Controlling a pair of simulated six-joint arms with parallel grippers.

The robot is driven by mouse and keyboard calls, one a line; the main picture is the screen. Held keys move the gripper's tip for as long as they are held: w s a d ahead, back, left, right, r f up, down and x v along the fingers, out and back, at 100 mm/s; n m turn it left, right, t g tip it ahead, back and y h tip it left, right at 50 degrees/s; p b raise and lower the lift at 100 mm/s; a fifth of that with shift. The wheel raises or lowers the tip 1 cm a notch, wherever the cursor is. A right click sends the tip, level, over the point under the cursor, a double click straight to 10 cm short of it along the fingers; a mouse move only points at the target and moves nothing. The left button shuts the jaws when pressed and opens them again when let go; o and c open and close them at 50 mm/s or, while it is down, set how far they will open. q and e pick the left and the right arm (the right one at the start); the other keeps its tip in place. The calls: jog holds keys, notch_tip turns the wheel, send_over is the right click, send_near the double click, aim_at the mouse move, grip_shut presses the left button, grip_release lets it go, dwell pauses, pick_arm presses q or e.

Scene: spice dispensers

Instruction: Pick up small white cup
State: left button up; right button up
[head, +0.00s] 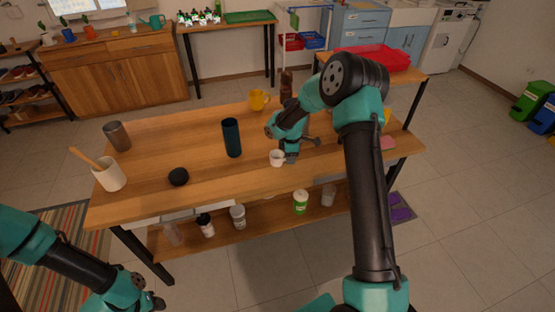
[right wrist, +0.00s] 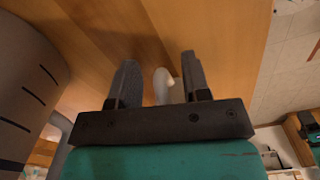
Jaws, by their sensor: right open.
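The small white cup (head: 277,158) stands on the wooden table, right of the dark blue tumbler. My right gripper (head: 291,157) is close to the cup's right side and partly blocks the view of it. In the right wrist view, the fingers of my right gripper (right wrist: 159,72) are apart, with a small white form (right wrist: 161,84), likely part of the cup, showing between them. I cannot tell whether they touch it. My left arm is low at the left, away from the table; its gripper's fingers are not clear.
On the table (head: 200,188) are a dark blue tumbler (head: 232,138), a black round object (head: 178,177), a white crock (head: 110,174), a grey cup (head: 117,136) and a yellow mug (head: 259,100). Several containers stand on the lower shelf. The tabletop between tumbler and black object is clear.

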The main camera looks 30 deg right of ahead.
grip_shut()
dwell(0.3)
jog(key=shift+r, duration=0.2)
jog(key=shift+r, duration=0.65)
notch_tip(320, 180, up, 2)
jog(key=s+a+r, duration=0.1)
jog(key=s+a, duration=0.7)
jog(key=s, duration=0.5)
jog(key=shift+s+a+r, duration=0.2)
jog(key=shift+s, duration=0.15)
